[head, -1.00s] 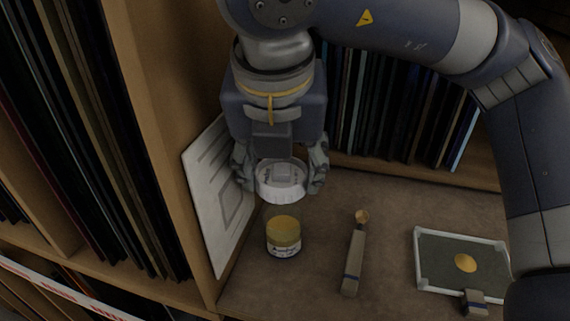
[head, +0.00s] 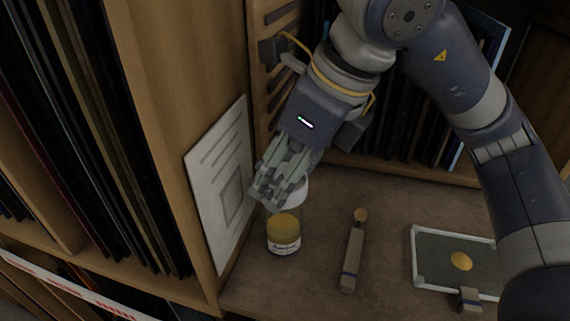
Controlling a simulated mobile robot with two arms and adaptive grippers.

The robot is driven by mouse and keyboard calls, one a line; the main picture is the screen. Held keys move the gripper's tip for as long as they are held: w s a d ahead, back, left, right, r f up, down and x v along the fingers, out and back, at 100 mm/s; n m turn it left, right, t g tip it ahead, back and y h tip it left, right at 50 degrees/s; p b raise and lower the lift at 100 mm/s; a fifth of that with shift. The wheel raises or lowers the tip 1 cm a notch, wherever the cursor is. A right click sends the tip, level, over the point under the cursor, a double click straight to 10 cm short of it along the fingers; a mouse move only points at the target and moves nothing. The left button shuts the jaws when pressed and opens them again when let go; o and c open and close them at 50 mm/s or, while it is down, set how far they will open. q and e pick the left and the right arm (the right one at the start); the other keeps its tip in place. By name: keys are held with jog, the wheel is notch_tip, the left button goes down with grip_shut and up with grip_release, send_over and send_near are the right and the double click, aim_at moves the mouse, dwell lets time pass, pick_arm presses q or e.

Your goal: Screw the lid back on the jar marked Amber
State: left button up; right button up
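The Amber jar (head: 284,232) stands upright on the shelf board, with yellow-orange paint in its lower part and a label on its front. The white lid (head: 299,193) is at the jar's mouth, partly hidden behind the fingers. I cannot tell whether it rests on the rim or sits just above it. My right gripper (head: 283,184) comes down from above at a tilt, its fingers around the lid and seemingly closed on it. My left gripper is out of view.
A leaning white card (head: 222,190) stands close left of the jar. A brush-like tool with a wooden tip (head: 352,258) lies to the right. Further right is a framed dark panel with an amber dot (head: 432,279). Upright records or books (head: 405,125) stand behind.

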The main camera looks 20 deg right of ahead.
jog(key=n+g+y, duration=0.1)
jog(key=n, duration=0.3)
jog(key=shift+f, duration=0.15)
jog(key=n+g, duration=0.1)
jog(key=n, duration=0.1)
jog(key=n+g+p, duration=0.1)
jog(key=n, duration=0.1)
jog(key=shift+w+d+f+y, duration=0.1)
jog(key=shift+d+f+y, duration=0.05)
jog(key=shift+y, duration=0.15)
pick_arm(q)
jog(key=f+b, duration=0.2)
jog(key=b, duration=0.1)
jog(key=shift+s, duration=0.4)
pick_arm(e)
notch_tip(320, 180, down, 3)
jog(key=shift+f+n, duration=0.2)
jog(key=shift+n, duration=0.3)
pick_arm(q)
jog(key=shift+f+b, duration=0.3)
jog(key=shift+b, duration=0.1)
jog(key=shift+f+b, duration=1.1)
pick_arm(e)
jog(key=shift+f, duration=0.95)
dwell(0.4)
